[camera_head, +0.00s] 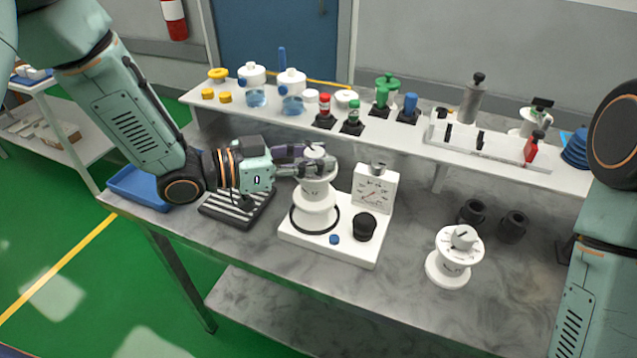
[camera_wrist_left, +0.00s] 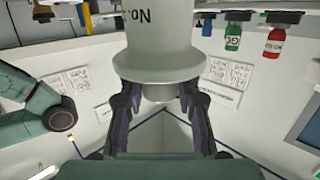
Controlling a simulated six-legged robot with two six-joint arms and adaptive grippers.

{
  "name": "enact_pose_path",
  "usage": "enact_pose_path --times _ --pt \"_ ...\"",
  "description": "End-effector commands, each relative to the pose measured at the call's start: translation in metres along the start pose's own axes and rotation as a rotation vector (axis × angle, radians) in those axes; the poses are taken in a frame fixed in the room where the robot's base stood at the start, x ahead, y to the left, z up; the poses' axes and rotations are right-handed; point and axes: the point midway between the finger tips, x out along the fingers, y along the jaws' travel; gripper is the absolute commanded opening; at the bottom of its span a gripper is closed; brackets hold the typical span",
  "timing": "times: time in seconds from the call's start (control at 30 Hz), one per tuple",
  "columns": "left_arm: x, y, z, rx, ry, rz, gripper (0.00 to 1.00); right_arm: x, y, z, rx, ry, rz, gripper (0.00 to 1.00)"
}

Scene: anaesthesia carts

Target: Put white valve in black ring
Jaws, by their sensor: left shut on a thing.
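A white spool-shaped valve (camera_head: 316,189) stands upright at the white base panel (camera_head: 345,250). My left gripper (camera_head: 312,163) comes in from the left and is shut on the upper part of the valve. In the left wrist view the gripper's two fingers (camera_wrist_left: 158,105) are on either side of the valve (camera_wrist_left: 160,45), near its wide flange. My right gripper is out of view; only my right arm shows at the right edge.
A gauge block (camera_head: 374,188), a black knob (camera_head: 365,228) and a blue button (camera_head: 334,239) are on the panel. A second white valve (camera_head: 455,257) stands to the right, near black cylinders (camera_head: 472,211). A striped black tray (camera_head: 236,206) lies under my left arm. The front right tabletop is clear.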

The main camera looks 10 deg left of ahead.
Motion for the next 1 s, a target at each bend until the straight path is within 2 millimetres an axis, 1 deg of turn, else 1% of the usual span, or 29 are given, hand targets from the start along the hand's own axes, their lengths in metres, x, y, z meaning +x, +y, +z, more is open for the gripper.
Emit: enact_pose_path --times 0.13,0.3,0.37,0.47,0.67,0.83,0.87,1.0 --pt "0.002 -0.001 0.012 0.0 0.002 0.0 0.0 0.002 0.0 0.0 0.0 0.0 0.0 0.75" --pt "0.008 0.0 0.036 0.001 0.001 0.0 0.0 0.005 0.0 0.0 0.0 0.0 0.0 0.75" --pt "0.009 0.0 0.041 0.001 0.001 0.0 0.0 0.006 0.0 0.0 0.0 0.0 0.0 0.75" --pt "0.011 0.0 0.044 0.002 0.003 0.0 0.0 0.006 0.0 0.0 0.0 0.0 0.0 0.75" --pt "0.012 0.0 0.043 0.003 0.003 0.001 0.0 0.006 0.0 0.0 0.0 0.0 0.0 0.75" --pt "0.013 0.0 0.048 0.002 0.003 0.001 0.0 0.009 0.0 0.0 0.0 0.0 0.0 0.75" --pt "0.013 0.0 0.048 0.002 0.001 0.001 0.35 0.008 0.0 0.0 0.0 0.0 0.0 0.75" --pt "0.013 0.0 0.047 0.001 0.001 0.001 0.46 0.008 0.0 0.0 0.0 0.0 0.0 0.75"
